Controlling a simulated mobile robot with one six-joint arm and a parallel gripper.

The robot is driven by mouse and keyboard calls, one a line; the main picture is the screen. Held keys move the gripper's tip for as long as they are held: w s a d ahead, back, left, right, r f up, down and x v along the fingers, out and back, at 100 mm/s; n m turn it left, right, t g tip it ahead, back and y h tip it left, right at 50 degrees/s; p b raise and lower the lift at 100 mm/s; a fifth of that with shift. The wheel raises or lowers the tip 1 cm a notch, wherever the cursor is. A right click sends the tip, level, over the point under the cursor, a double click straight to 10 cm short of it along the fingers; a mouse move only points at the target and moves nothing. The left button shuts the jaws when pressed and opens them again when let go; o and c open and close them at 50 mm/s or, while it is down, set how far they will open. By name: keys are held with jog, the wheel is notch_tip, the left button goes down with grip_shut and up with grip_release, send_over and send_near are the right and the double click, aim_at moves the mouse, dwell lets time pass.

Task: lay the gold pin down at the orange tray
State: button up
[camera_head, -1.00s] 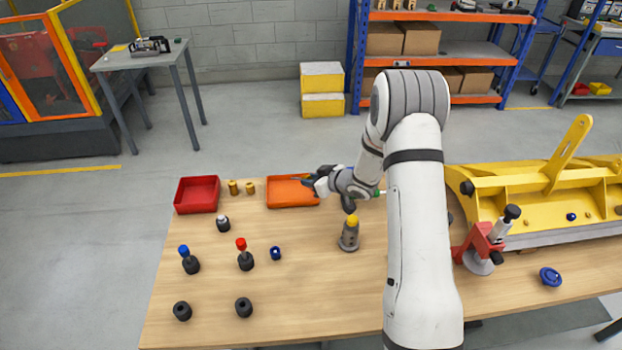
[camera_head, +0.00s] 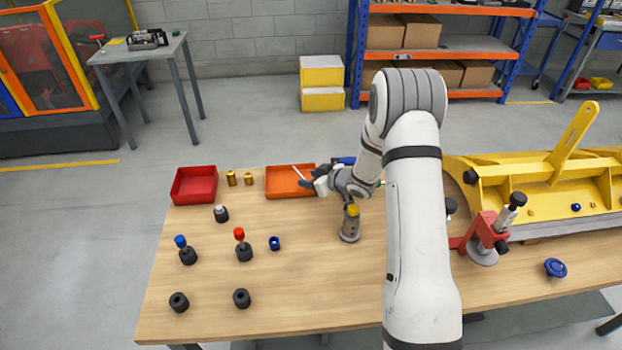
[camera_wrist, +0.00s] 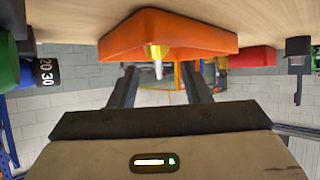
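The orange tray (camera_head: 287,191) lies at the back of the wooden table; it also shows, upside down, in the wrist view (camera_wrist: 205,42). In the wrist view a gold pin (camera_wrist: 154,51) with a pale tip shows at the tray, between and just beyond my fingertips. I cannot tell whether it touches the tray's floor. My gripper (camera_wrist: 160,72) is open, its two dark fingers apart with gaps beside the pin.
A red tray (camera_head: 193,199) and two gold pieces (camera_head: 240,179) stand left of the orange tray. A grey cylinder with a yellow top (camera_head: 350,226) stands near my arm. The table's front middle is clear.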

jog(key=shift+o, duration=0.3)
jog(key=b+v, duration=0.1)
jog(key=v, duration=0.6)
jog(key=shift+s+d+r, duration=0.2)
jog(key=shift+s+d, duration=0.05)
jog(key=s+d+r+m+h, duration=0.3)
jog(key=s+d+r+h, duration=0.15)
jog(key=r, duration=0.35)
jog(key=s+d+r+m+h, duration=0.2)
jog(key=s+d+r+h, duration=0.25)
jog(key=r, duration=0.35)
jog(key=s+a+r+m+g, duration=0.1)
jog(key=s+a+m+g, duration=0.1)
jog(key=s, duration=1)
jog(key=s+a+r+m+g, duration=0.1)
jog(key=s+a+r+g, duration=0.1)
jog(key=s, duration=1)
jog(key=shift+s+r+m+g+y, duration=0.3)
jog(key=shift+m+g+y, duration=0.1)
jog(key=shift+g, duration=0.3)
